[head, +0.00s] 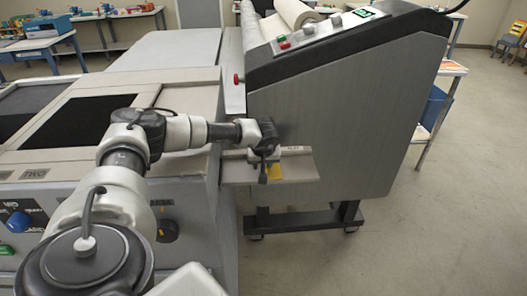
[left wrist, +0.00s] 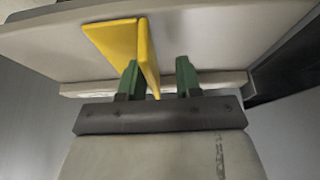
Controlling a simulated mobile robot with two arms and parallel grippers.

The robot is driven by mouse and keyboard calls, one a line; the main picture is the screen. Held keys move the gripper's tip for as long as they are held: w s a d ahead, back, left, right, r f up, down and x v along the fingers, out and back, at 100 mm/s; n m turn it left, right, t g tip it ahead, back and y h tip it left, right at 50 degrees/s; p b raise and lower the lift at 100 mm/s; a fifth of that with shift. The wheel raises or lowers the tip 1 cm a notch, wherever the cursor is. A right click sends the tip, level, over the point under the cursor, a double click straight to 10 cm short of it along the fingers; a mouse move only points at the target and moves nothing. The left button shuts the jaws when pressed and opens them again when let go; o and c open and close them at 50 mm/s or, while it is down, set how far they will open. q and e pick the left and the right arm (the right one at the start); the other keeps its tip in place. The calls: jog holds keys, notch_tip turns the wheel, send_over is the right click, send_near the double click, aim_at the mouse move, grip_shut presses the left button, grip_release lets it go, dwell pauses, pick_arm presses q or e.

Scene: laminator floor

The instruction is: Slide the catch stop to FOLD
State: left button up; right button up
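The catch stop is a yellow angled piece (head: 275,173) on the pale ledge (head: 300,168) at the side of the grey machine, partly hidden behind my left gripper (head: 266,156) in the head view. In the left wrist view the yellow catch stop (left wrist: 110,44) has an upright fin that reaches down between the two green fingers of my left gripper (left wrist: 159,78). The fin is close beside the left finger, and a gap shows to the right finger. My left gripper is open. A small label (head: 294,149) sits on the ledge's back edge, too small to read. My right gripper is not in view.
The sloped grey machine (head: 340,120) with a control panel (head: 320,32) rises right behind the ledge. A grey cabinet with dark recessed panels (head: 75,125) and knobs stands at left. Open floor (head: 400,240) lies to the right. Tables stand farther back.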

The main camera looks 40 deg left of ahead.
pick_arm(q)
jog(key=shift+w+d, duration=0.1)
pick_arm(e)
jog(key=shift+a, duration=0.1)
pick_arm(q)
jog(key=shift+d+r, duration=0.1)
jog(key=shift+r, duration=0.15)
jog(key=b+v, duration=0.2)
jog(key=v, duration=0.8)
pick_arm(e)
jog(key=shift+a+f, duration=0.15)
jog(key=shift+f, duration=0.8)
pick_arm(q)
jog(key=shift+r, duration=0.1)
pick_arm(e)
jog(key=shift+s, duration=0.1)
